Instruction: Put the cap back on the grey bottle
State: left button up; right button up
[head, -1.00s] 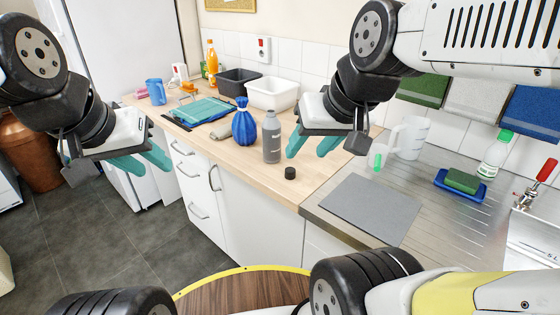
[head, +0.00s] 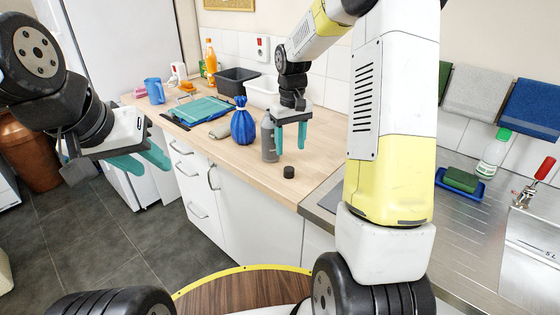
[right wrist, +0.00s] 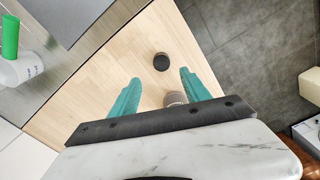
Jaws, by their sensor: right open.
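The grey bottle (head: 268,138) stands upright on the wooden counter, its right side partly behind my right gripper in the head view. In the right wrist view only a small part of the bottle (right wrist: 176,98) shows, beside a finger. The black cap (head: 289,172) lies on the counter in front of the bottle, near the front edge. It also shows in the right wrist view (right wrist: 161,62), beyond the fingertips. My right gripper (head: 290,150) is open, empty and pointing down above the counter, just right of the bottle. My left gripper (head: 148,167) is open and empty, off the counter at the left.
A blue tied bag (head: 243,124) stands just left of the bottle. A dark tub (head: 237,82) and a white tub (head: 262,94) stand behind. A blue tray (head: 460,187) with a green sponge sits by the sink. Counter around the cap is clear.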

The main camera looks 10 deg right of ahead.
aim_at(288, 168)
jog(key=shift+w+f, duration=0.15)
jog(key=shift+f, duration=0.15)
jog(key=shift+f, duration=1.3)
jog(key=shift+a+f, duration=0.15)
jog(key=shift+f, duration=1.15)
jog(key=shift+a+f, duration=0.1)
jog(key=shift+f, duration=1.2)
jog(key=shift+c, duration=0.2)
